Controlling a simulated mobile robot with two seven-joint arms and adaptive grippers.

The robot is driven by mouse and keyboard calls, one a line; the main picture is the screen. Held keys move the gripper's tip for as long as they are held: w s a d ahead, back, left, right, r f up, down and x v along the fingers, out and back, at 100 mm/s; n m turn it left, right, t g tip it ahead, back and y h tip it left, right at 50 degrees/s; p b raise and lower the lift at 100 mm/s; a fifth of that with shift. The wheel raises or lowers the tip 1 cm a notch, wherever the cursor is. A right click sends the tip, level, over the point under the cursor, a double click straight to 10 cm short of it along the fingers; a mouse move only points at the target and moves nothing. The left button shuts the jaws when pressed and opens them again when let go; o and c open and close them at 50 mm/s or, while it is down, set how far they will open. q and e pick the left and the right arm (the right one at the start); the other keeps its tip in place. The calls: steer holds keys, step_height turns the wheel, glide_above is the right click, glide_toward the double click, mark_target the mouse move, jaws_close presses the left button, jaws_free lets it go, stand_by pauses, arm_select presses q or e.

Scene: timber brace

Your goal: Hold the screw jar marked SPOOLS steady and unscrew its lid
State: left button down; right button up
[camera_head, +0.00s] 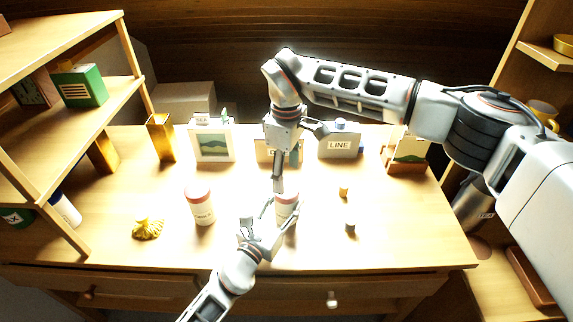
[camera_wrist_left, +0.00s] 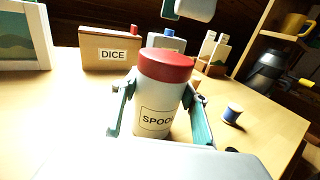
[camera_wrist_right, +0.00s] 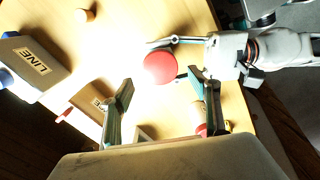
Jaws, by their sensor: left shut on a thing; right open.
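The jar marked SPOOLS (camera_wrist_left: 155,108) stands upright on the table, white with a red lid (camera_wrist_left: 167,66). The lid is on. In the head view the jar (camera_head: 286,209) is partly hidden by my grippers. My left gripper (camera_head: 281,214) is shut around the jar's body, with one finger on each side below the lid. My right gripper (camera_head: 278,184) is above the jar, pointing down. In the right wrist view its fingers are spread apart and empty, with the lid (camera_wrist_right: 160,66) beyond their tips. I cannot tell the exact gap to the lid.
A second red-lidded jar (camera_head: 201,206) stands to the left, near a yellow fringed item (camera_head: 147,228). The DICE box (camera_wrist_left: 110,53), LINE box (camera_head: 339,146) and a framed picture (camera_head: 213,143) line the back. Small spools (camera_head: 350,227) lie to the right.

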mark_target(286, 189)
steer(key=shift+f, duration=2.85)
steer(key=c, duration=1.2)
steer(key=shift+o, duration=0.2)
